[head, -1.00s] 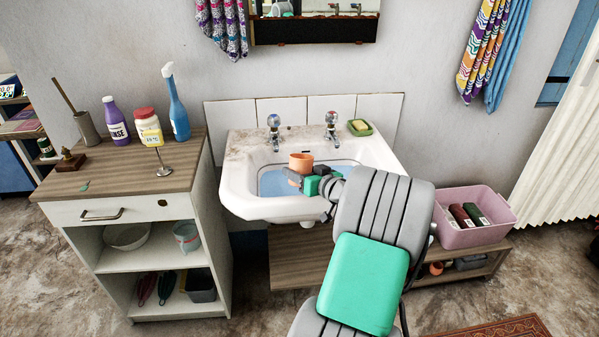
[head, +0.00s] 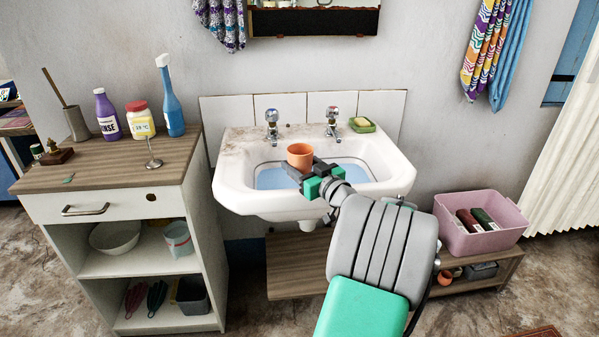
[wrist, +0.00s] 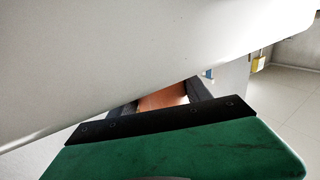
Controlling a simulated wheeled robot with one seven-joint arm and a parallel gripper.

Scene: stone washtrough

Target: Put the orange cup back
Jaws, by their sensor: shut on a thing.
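The orange cup (head: 300,157) is upright in my gripper (head: 300,171), over the basin of the white washtrough (head: 240,193). The dark jaws are shut on the cup's lower part and hide some of it. The cup appears to be above the blue water (head: 273,180) and clear of the rim. In the wrist view, a patch of the orange cup (wrist: 163,99) shows between the dark jaws; a large pale surface covers most of the rest, and I cannot tell what it is.
Two taps (head: 333,122) and a green soap dish (head: 362,125) stand at the trough's back. A cabinet (head: 110,185) with bottles on top is at left. A pink crate (head: 478,235) sits on a low wooden bench at right. A wall shelf (head: 315,22) hangs above.

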